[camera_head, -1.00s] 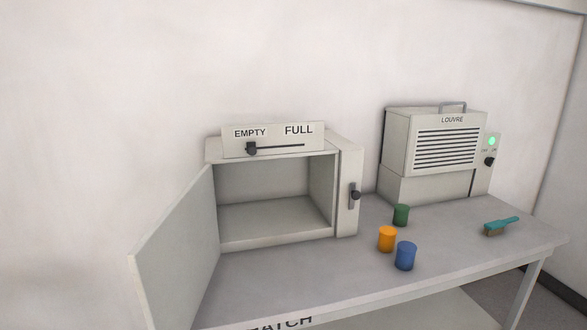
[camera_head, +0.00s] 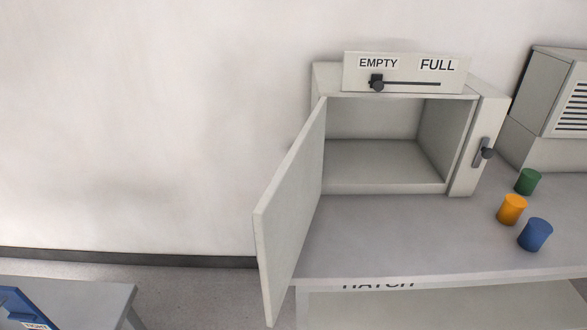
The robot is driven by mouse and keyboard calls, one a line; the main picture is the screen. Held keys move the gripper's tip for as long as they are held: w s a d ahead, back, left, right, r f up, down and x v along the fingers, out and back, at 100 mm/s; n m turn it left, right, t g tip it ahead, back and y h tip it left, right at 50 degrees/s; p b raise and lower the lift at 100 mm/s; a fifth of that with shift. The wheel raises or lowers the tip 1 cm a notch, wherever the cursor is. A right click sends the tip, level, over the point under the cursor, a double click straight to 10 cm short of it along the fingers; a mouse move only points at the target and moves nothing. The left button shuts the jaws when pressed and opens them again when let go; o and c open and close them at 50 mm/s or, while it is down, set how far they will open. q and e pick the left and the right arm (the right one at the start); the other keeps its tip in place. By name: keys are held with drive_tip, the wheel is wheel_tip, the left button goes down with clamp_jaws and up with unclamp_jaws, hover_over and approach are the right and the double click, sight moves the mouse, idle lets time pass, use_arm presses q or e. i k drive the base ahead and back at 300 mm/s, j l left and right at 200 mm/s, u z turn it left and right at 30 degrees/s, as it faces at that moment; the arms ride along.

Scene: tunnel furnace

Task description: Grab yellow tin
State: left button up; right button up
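The yellow tin (camera_head: 511,209), orange-yellow and upright, stands on the grey table at the right of the head view. A blue tin (camera_head: 535,234) stands close to its front right. A green tin (camera_head: 528,181) stands just behind it. Neither of my grippers shows in the head view, so their state and distance to the tin cannot be seen.
An open, empty furnace box (camera_head: 385,188) stands left of the tins, its door (camera_head: 290,215) swung out over the table's left end. The louvred unit (camera_head: 557,105) is at the right edge. Another table (camera_head: 85,292) with a blue object (camera_head: 20,310) is at lower left.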

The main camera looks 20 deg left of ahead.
sight(512, 207)
drive_tip(key=i+j+z, duration=0.1)
drive_tip(key=j, duration=0.25)
drive_tip(key=i+j, duration=0.25)
drive_tip(key=i+j+z, duration=0.15)
drive_tip(key=j, duration=0.3)
drive_tip(key=i+j, duration=0.1)
drive_tip(key=j, duration=0.25)
drive_tip(key=i+z, duration=0.05)
